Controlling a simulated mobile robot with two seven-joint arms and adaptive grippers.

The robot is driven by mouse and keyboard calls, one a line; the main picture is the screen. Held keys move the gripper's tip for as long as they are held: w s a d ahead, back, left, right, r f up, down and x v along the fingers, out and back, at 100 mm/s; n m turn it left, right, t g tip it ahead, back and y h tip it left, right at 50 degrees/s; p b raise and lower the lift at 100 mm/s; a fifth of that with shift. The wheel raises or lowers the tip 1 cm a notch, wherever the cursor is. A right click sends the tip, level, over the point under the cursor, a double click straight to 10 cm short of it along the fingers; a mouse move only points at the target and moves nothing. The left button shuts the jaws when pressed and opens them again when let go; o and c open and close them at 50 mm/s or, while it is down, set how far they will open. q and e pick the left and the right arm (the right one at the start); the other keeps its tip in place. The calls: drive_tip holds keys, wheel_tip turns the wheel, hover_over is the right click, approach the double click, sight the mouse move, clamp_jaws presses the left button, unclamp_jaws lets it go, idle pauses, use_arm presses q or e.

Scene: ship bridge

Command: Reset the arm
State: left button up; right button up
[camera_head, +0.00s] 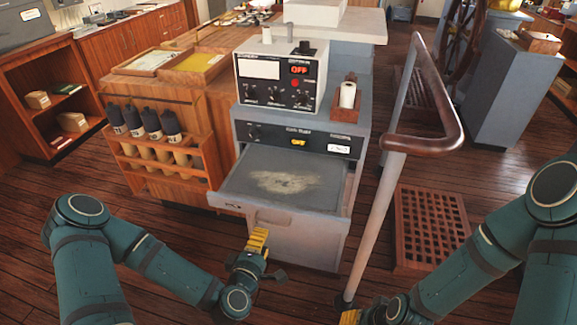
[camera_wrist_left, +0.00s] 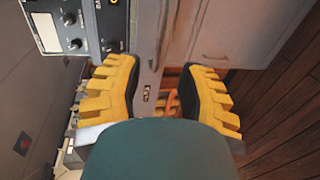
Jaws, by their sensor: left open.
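My left gripper (camera_head: 258,241), with yellow ridged fingers, is low in front of the grey cabinet, just below the front edge of its pulled-out drawer (camera_head: 232,186). In the left wrist view the gripper (camera_wrist_left: 158,80) is open, its two fingers apart with nothing held between them. My left arm is teal and bends low across the lower left. My right arm comes in from the right, and only a bit of yellow of the right gripper (camera_head: 350,316) shows at the bottom edge; its jaws cannot be made out.
A grey control box (camera_head: 278,81) with a red "OFF" display stands on the cabinet. A handrail (camera_head: 424,145) rises right of the cabinet, close to the right gripper. A wooden rack (camera_head: 165,185) holds several dark-capped cylinders on the left. A wooden grating (camera_head: 430,228) lies on the right floor.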

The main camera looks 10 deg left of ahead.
use_arm(q)
drive_tip(key=s+d+f+m+g+h, duration=0.3)
drive_tip(key=d+f+m+g+h, duration=0.15)
drive_tip(key=d+f+m, duration=0.2)
drive_tip(key=s+d+f+m+g+y, duration=0.1)
drive_tip(key=s+f+m+g, duration=0.2)
drive_tip(key=s+m+g, duration=0.6)
drive_tip(key=shift+s, duration=0.15)
